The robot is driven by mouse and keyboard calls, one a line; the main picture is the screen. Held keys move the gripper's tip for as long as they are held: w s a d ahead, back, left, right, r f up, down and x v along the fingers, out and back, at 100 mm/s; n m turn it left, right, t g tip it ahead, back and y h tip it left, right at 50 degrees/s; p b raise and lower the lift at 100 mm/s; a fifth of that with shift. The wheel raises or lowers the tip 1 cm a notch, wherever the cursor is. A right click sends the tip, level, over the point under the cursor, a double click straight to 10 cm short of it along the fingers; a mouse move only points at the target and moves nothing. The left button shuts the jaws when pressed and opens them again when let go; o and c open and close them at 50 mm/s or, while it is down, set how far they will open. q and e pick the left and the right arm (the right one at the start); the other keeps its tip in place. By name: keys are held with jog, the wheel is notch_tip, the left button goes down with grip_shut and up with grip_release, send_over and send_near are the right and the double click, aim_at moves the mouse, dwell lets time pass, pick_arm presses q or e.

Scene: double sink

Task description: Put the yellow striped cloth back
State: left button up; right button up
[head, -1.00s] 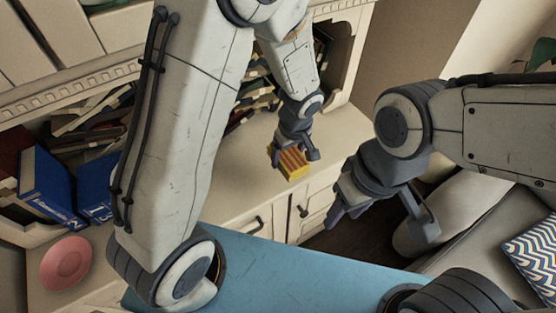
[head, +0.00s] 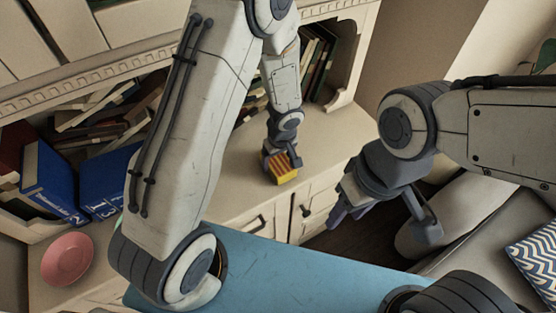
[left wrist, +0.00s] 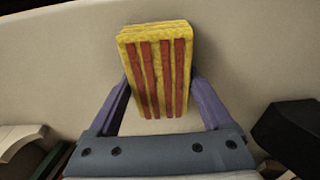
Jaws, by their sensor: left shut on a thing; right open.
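The yellow striped cloth (head: 283,171) is a folded yellow block with red stripes. My left gripper (head: 280,160) is shut on it, low at the cabinet's cream top near its front edge. In the left wrist view the cloth (left wrist: 158,75) sits between the two purple fingers of the left gripper (left wrist: 163,105), with the cream surface behind it. I cannot tell whether the cloth touches the surface. My right gripper (head: 385,210) is open and empty, to the right of the cabinet.
Books fill the shelf; two blue books (head: 52,185) stand at the left. A pink plate (head: 68,260) lies at the lower left. A blue surface (head: 290,275) is in front. A zigzag-patterned cushion (head: 538,262) is at the right. The cabinet top (head: 330,140) is clear right of the cloth.

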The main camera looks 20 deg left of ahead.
aim_at(281, 164)
pick_arm(q)
jog(key=o, duration=1.1)
jog(key=shift+f, duration=0.1)
jog(key=shift+r+p, duration=0.4)
jog(key=shift+r, duration=0.05)
notch_tip(281, 164, up, 11)
jog(key=s+d+p, duration=0.1)
jog(key=s+d+r+m, duration=0.2)
jog(key=s+r+m, duration=0.1)
jog(key=s+m, duration=0.2)
jog(key=s+d+r+m+h, duration=0.1)
jog(key=s+d+r+m, duration=0.2)
jog(key=s+m, duration=0.3)
jog(key=s+d+r+m+g+h, duration=0.1)
jog(key=s+d+r+m, duration=0.1)
jog(key=s+r+m, duration=0.3)
jog(key=shift+s+d+r, duration=0.15)
jog(key=shift+s, duration=2.25)
